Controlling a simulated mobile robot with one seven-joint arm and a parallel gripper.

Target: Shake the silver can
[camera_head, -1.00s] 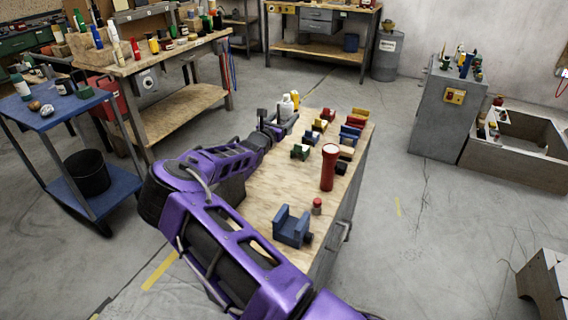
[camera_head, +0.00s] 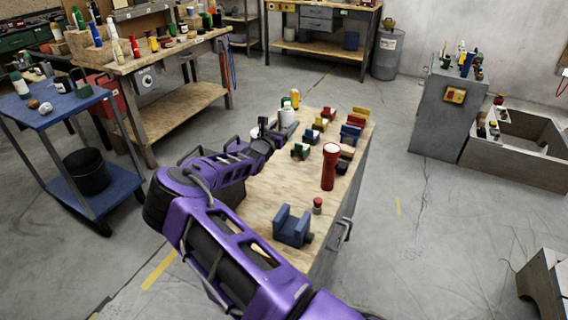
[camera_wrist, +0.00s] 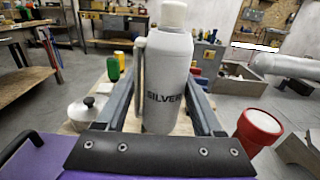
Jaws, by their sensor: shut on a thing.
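The silver can (camera_wrist: 168,75) stands upright between the fingers of my gripper (camera_wrist: 165,100) in the wrist view, with "SILVER" lettered on its side and a pale cap on top. My gripper is shut on it. In the head view the can (camera_head: 287,117) shows small and pale at the far left end of the wooden bench top (camera_head: 262,208), with my gripper (camera_head: 277,127) around it. The gap under the can, if any, is hard to judge.
A red flashlight (camera_head: 329,166) stands upright on the bench, near a blue vise-like block (camera_head: 292,227) and a small red-capped jar (camera_head: 318,205). Several coloured blocks lie at the far right of the top. A yellow bottle (camera_head: 295,98) is behind the can.

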